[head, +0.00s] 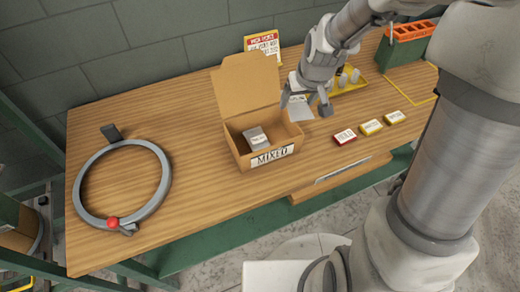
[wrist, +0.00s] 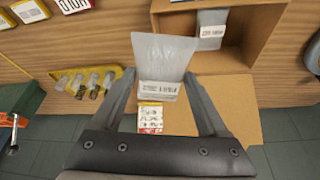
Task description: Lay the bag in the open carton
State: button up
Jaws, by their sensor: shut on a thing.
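My gripper (head: 305,103) is shut on a clear grey bag (head: 299,108) with a white label, at the right of the carton. In the wrist view the held bag (wrist: 163,62) hangs between the fingers (wrist: 158,95); its label print is too small to read surely. The open cardboard carton (head: 238,150), marked MIXED, stands mid-table with its lid (head: 247,84) raised at the back. Another labelled bag (head: 255,138) lies inside it. In the wrist view the carton (wrist: 262,35) is at the upper right, with the bag inside (wrist: 211,30). The held bag is outside the carton.
Three small labelled blocks, one red (head: 345,136) and two yellow (head: 371,127), lie right of the carton. A yellow tray (head: 350,85) with several small pieces is behind. A grey ring (head: 80,187) lies left. A sign (head: 262,44) stands behind.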

aim_at(289, 112)
jog(key=a+f+n+b, duration=0.1)
jog(key=f+b, duration=0.1)
jog(key=f, duration=0.1)
jog(key=a+f+b, duration=0.1)
jog(key=a+f, duration=0.1)
jog(key=f, duration=0.2)
jog(key=a+f+n+y+b, duration=0.1)
jog(key=f+b, duration=0.1)
jog(key=f, duration=0.2)
jog(key=shift+w+a+f+n+b, duration=0.15)
jog(key=shift+w+a+n+b, duration=0.1)
jog(key=shift+w+n+b, duration=0.05)
jog(key=shift+f, duration=0.1)
jog(key=shift+s+f+b, duration=0.25)
jog(key=shift+f+b, duration=0.3)
jog(key=shift+b, duration=0.05)
jog(key=o, duration=1.3)
jog(key=shift+s+d+f, duration=0.1)
jog(key=shift+f, duration=0.05)
jog(key=shift+c, duration=0.2)
jog(key=shift+r+p, duration=0.55)
jog(key=p+v, duration=0.1)
jog(key=v, duration=0.7)
jog(key=w+p+v, duration=0.1)
jog(key=v, duration=0.3)
jog(key=shift+r+p, duration=0.3)
jog(key=shift+p, duration=0.05)
